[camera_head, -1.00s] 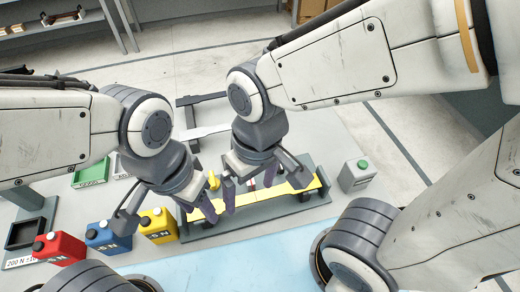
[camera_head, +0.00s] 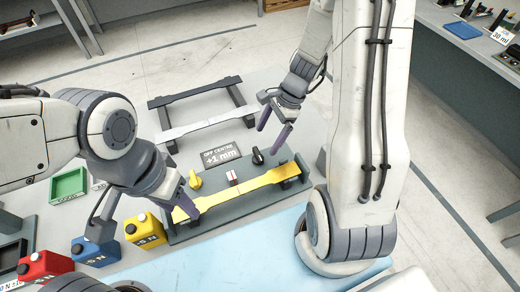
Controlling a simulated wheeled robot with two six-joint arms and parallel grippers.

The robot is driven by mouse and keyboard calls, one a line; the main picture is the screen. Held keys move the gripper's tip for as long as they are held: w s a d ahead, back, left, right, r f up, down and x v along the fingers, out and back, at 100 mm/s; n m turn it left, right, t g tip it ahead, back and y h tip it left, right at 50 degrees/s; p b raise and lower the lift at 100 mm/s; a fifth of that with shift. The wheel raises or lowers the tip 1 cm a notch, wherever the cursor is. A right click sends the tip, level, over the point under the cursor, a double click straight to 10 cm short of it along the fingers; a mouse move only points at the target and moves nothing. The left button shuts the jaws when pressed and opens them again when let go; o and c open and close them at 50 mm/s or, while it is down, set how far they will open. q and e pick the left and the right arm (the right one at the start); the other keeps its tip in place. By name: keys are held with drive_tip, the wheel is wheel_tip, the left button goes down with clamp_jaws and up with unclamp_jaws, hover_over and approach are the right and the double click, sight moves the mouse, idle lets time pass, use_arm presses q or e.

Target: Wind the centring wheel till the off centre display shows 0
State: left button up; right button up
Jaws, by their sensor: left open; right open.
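The off centre display (camera_head: 221,155) is a dark plate behind the yellow strip and reads +1 mm. A yellow knob (camera_head: 195,183) stands at its lower left and a black knob (camera_head: 257,156) at its right; I cannot tell which is the centring wheel. The yellow dogbone strip (camera_head: 252,188) lies across the grey fixture (camera_head: 212,229), with a small red and white piece (camera_head: 232,178) behind its middle. My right gripper (camera_head: 272,127) is open and empty, above and behind the black knob. My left gripper (camera_head: 186,206) is open over the strip's left end, partly hidden by its own wrist.
A white strip (camera_head: 205,124) and black strip (camera_head: 195,92) lie at the back. A blue mat (camera_head: 235,255) is clear in front.

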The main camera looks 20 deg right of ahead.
sight(259, 154)
drive_tip(key=x, duration=0.7)
drive_tip(key=shift+f+b, duration=0.1)
drive_tip(key=shift+b, duration=0.2)
